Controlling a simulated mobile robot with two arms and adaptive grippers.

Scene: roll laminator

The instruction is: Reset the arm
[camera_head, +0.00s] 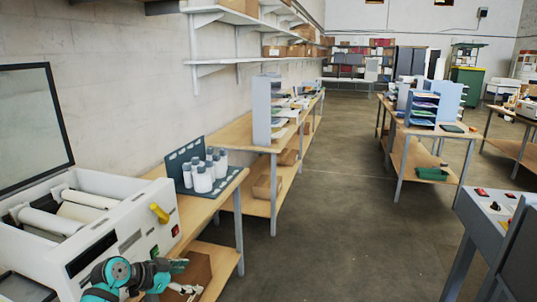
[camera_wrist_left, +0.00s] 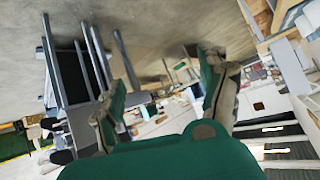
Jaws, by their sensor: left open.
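My left arm comes in at the bottom left of the head view. Its gripper (camera_head: 184,277) is in front of the roll laminator (camera_head: 130,238), below its front panel, and looks apart from it. In the left wrist view the two fingers of this gripper (camera_wrist_left: 166,98) are spread wide with nothing between them. My right gripper is in neither view.
Several white bottles (camera_head: 203,178) stand in a dark rack on the wooden bench (camera_head: 228,180) beside the laminator. A cardboard box (camera_head: 196,268) is on the shelf below. A grey control console (camera_head: 492,212) stands at the right. The floor (camera_head: 330,225) between is clear.

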